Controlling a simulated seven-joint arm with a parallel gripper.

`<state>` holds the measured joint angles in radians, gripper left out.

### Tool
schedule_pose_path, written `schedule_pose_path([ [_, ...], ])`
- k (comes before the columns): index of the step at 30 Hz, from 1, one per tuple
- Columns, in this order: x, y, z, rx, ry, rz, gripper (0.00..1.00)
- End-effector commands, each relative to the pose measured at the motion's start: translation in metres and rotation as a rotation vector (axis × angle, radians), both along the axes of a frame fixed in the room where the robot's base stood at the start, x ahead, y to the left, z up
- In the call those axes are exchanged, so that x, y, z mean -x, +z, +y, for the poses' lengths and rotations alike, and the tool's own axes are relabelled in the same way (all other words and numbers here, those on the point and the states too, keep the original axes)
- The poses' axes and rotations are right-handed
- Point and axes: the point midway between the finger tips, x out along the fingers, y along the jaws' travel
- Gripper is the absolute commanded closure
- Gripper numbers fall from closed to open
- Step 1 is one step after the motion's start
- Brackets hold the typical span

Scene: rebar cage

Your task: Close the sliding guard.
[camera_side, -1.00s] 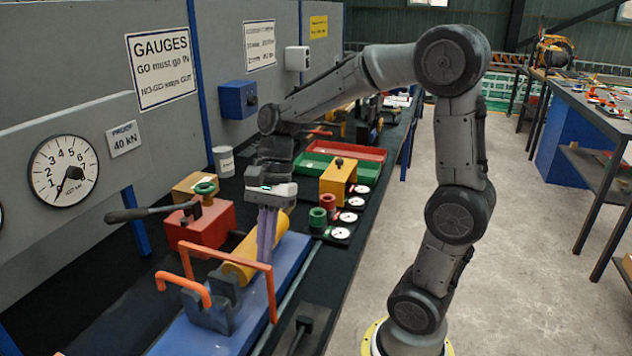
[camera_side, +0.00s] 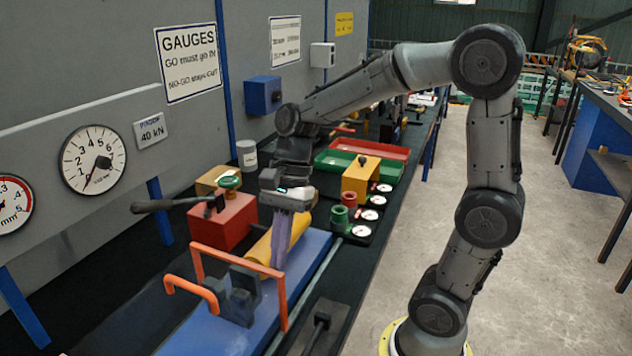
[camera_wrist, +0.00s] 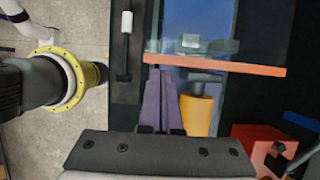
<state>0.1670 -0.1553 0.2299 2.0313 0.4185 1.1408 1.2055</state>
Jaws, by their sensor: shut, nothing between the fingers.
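The sliding guard has an orange frame (camera_side: 238,262) and stands across the blue bed (camera_side: 312,240) in the side view. In the wrist view its orange bar (camera_wrist: 215,64) crosses the upper part, with a see-through panel beyond it. An orange bent handle (camera_side: 192,289) sits at its near left. My gripper (camera_side: 278,264) points down with its purple fingers shut and empty. The fingertips are at the guard's bar, seemingly against it, near its right corner in the side view. They also show in the wrist view (camera_wrist: 157,72). Exact contact is hard to tell.
A yellow cylinder (camera_side: 262,249) lies on the bed close beside my fingers. A grey clamp block (camera_side: 241,300) is seen through the guard. A red box (camera_side: 224,222) with a dark lever stands to the left.

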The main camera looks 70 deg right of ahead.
Motion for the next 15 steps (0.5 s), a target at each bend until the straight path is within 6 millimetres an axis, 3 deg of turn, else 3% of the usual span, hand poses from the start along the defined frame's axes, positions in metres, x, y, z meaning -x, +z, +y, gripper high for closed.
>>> schedule_pose_path([
  [5, 0.0, 0.0, -0.033, 0.008, -0.009, -0.002, 1.0],
  [15, -0.001, 0.065, -0.061, 0.012, -0.003, -0.007, 1.0],
])
